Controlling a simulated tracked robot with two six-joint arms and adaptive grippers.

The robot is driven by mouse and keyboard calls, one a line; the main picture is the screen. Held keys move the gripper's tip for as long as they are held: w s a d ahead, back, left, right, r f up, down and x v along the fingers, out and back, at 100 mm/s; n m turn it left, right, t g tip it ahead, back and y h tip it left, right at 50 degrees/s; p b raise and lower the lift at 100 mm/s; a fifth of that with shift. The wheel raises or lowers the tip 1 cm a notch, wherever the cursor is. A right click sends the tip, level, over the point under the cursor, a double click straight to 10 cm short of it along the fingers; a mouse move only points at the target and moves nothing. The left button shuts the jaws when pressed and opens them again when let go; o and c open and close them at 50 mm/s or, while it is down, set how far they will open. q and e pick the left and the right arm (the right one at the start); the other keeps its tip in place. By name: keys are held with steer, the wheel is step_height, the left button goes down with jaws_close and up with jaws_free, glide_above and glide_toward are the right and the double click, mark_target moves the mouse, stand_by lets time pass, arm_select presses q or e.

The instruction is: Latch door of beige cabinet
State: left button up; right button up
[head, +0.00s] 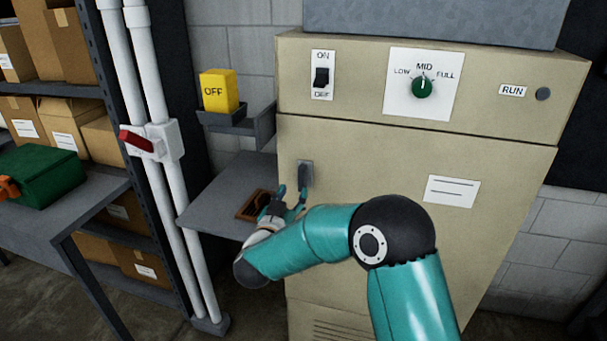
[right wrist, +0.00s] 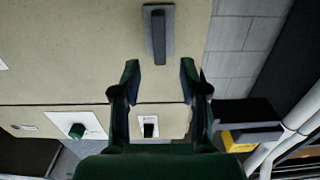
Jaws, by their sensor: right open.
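The beige cabinet (head: 520,130) stands in the middle and right of the head view. Its door (head: 390,165) is the large lower panel and looks flush with the body. The latch handle (head: 305,174) is a dark grey lever on a lighter plate at the door's upper left. The right wrist view, upside down, shows the lever (right wrist: 158,34) lying along its plate. My right gripper (head: 289,196) is open just below and in front of the latch. In the wrist view its empty fingers (right wrist: 159,78) are spread, with the lever beyond their tips. My left gripper is out of view.
Above the door are an ON/OFF switch (head: 321,76), a green dial (head: 423,86) and a RUN lamp (head: 543,94). Left are a yellow OFF block (head: 219,91) on a bracket, a grey shelf (head: 205,195), white pipes (head: 170,200) with a red lever (head: 136,140), and a green box (head: 40,175).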

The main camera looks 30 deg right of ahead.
mark_target(300, 180)
steer(key=p+x, duration=0.1)
steer(key=x, duration=0.6)
steer(key=shift+w+p, duration=0.15)
steer(key=shift+p, duration=0.2)
